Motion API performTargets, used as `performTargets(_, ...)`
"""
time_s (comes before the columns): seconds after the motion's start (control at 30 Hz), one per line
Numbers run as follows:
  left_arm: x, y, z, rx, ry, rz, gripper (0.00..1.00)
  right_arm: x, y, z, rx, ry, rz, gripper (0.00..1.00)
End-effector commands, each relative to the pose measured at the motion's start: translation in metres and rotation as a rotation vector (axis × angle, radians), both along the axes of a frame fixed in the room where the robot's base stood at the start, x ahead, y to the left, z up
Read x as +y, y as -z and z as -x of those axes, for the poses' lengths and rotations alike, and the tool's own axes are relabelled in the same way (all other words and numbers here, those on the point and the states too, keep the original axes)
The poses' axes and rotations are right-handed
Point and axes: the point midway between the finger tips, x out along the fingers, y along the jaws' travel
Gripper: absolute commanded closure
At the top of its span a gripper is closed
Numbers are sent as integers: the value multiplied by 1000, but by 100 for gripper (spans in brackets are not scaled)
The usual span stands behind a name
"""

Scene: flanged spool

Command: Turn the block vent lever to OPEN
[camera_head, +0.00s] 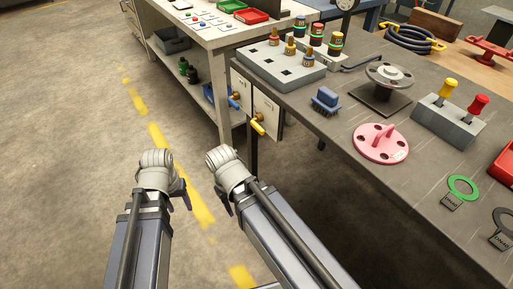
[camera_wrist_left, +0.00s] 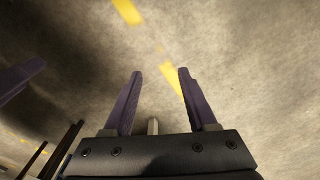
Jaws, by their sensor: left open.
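Two levers show on pale panels at the left end of the grey workbench: a blue-handled one (camera_head: 235,99) and a yellow-handled one (camera_head: 257,126). A grey block (camera_head: 447,121) on the bench carries a yellow-topped handle (camera_head: 447,88) and a red-topped one (camera_head: 478,104). Which is the block vent lever I cannot tell; no OPEN marking is readable. My left gripper (camera_head: 180,197) is open and empty over the floor, left of the panels; its two fingers show apart in the left wrist view (camera_wrist_left: 157,75). My right gripper (camera_head: 223,206) is below the panels, its jaws unclear.
A white table (camera_head: 215,38) stands behind. The floor (camera_head: 70,130) at left is clear.

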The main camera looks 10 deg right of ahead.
Motion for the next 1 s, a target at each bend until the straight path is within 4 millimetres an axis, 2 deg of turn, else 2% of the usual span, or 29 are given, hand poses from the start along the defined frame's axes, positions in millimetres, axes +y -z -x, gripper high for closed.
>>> performTargets(0.03,1,35,-5,-8,-15,22,43,0,35,0,0,-1,0,50)
performTargets(0.1,0,57,-12,-19,-31,57,43,0,58,0,-1,-2,1,50)
performTargets(0.27,-15,101,-32,-55,-68,185,43,0,105,0,-1,-4,1,50)
performTargets(0.37,-41,119,-52,-88,-90,329,43,0,133,0,-2,-5,1,50)
performTargets(0.4,-58,120,-62,-104,-99,410,43,0,141,0,-2,-5,1,50)
performTargets(0.47,-82,111,-76,-125,-113,528,43,0,145,-1,-2,-6,1,50)
performTargets(0.57,-123,88,-96,-152,-136,728,43,0,149,-1,-2,-6,1,50)
performTargets(0.7,-176,39,-123,-172,-186,1021,43,0,149,-1,-2,-6,1,50)
performTargets(0.83,-209,-10,-144,-172,-247,1266,43,0,149,-1,-2,-6,1,50)
performTargets(0.9,-220,-31,-152,-166,-279,1371,43,0,148,0,-2,-6,1,50)
performTargets(1.0,-227,-53,-161,-156,-317,1479,43,0,148,-1,-2,-6,1,50)
